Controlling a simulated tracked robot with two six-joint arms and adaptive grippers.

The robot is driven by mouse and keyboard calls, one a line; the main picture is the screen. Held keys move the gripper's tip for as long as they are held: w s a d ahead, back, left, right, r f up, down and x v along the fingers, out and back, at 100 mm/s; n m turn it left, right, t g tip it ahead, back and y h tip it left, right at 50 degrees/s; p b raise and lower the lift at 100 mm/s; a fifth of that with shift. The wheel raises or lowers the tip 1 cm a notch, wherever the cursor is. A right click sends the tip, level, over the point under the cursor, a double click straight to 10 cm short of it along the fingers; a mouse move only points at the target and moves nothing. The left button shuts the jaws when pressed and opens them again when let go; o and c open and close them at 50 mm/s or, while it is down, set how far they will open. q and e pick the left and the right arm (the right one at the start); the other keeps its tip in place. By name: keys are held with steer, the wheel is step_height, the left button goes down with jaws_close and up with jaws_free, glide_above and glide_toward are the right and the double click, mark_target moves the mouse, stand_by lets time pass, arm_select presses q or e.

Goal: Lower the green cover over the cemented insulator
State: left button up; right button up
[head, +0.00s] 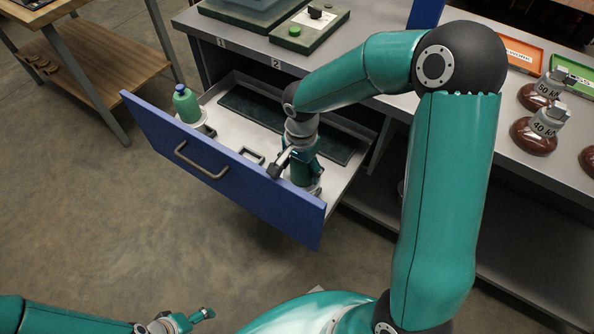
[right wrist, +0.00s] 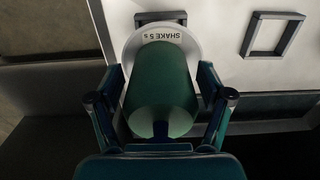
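My right gripper (head: 290,172) reaches down into the right end of the open drawer. In the right wrist view, its fingers (right wrist: 160,100) stand apart on both sides of a green bottle (right wrist: 160,85), with narrow gaps. The bottle stands in a white holder (right wrist: 192,48) marked "SHAKE 5 s". My left gripper (head: 200,316) is at the bottom left, only partly shown. Brown insulator discs (head: 533,137) with grey metal caps, marked 50 kN and 40 kN, sit on the bench at right. I cannot pick out the green cover with certainty.
The blue-fronted drawer (head: 160,135) also holds a green bottle with a blue cap (head: 187,104) at its left end. Green-edged fixtures (head: 310,28) stand on the bench (head: 225,36) near marks 1 and 2. An orange tray (head: 522,54) lies behind the discs.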

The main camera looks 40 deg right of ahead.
steer(key=shift+o, duration=0.9)
